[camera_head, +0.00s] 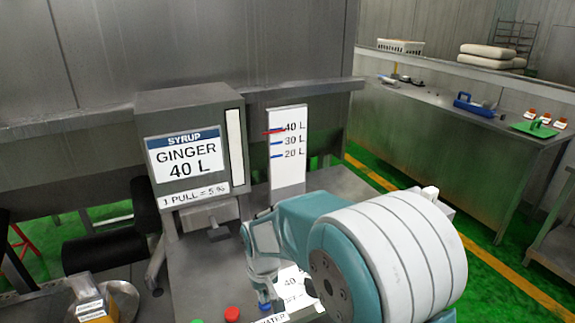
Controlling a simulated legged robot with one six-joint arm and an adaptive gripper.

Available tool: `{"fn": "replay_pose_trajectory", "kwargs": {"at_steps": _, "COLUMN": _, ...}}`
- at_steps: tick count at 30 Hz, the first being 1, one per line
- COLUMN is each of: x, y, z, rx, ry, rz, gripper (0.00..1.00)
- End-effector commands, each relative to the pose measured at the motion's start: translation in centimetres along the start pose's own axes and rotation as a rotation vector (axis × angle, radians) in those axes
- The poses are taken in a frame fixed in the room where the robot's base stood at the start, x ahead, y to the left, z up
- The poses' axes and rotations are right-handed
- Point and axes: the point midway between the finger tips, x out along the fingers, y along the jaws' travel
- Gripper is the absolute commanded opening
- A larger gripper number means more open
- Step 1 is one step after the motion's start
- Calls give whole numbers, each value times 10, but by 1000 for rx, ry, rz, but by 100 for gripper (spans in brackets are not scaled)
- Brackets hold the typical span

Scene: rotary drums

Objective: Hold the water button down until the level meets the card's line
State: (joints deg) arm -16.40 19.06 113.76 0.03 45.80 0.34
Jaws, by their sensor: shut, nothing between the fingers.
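My gripper (264,295) is shut and points down at the front of the grey machine. Its tip is at or just above a blue button (265,307), beside a label ending in "ATER" (271,319). I cannot tell whether the button is pressed. A white card (293,284) with "40" lies behind the gripper, partly covered by my arm. A white scale board (288,165) shows 40 L, 30 L and 20 L, with a red mark near 40 L and blue marks lower. I cannot make out a water level.
A syrup box (196,110) reads "GINGER 40 L" and "1 PULL = 5 %", with a pale vertical strip at its right. A red button (232,314) and a green button (197,321) are left of the blue one. A steel bench (430,125) stands at right.

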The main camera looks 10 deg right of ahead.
Motion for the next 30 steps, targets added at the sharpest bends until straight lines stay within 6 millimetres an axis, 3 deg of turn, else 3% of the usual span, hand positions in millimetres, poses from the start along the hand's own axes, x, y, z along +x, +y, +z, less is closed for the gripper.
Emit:
{"fn": "replay_pose_trajectory", "kwargs": {"at_steps": 1, "x": 13, "y": 0, "z": 10, "rx": 0, "ry": -36, "rz": 0, "gripper": 0}}
{"fn": "replay_pose_trajectory", "kwargs": {"at_steps": 6, "x": 12, "y": 0, "z": 9, "rx": 0, "ry": -35, "rz": 0, "gripper": 0}}
{"fn": "replay_pose_trajectory", "kwargs": {"at_steps": 10, "x": 0, "y": 1, "z": 7, "rx": 1, "ry": -26, "rz": 0, "gripper": 0}}
{"fn": "replay_pose_trajectory", "kwargs": {"at_steps": 24, "x": -101, "y": 4, "z": -1, "rx": 1, "ry": 6, "rz": 0, "gripper": 0}}
{"fn": "replay_pose_trajectory", "kwargs": {"at_steps": 30, "x": -132, "y": 4, "z": -2, "rx": 1, "ry": 5, "rz": 0, "gripper": 0}}
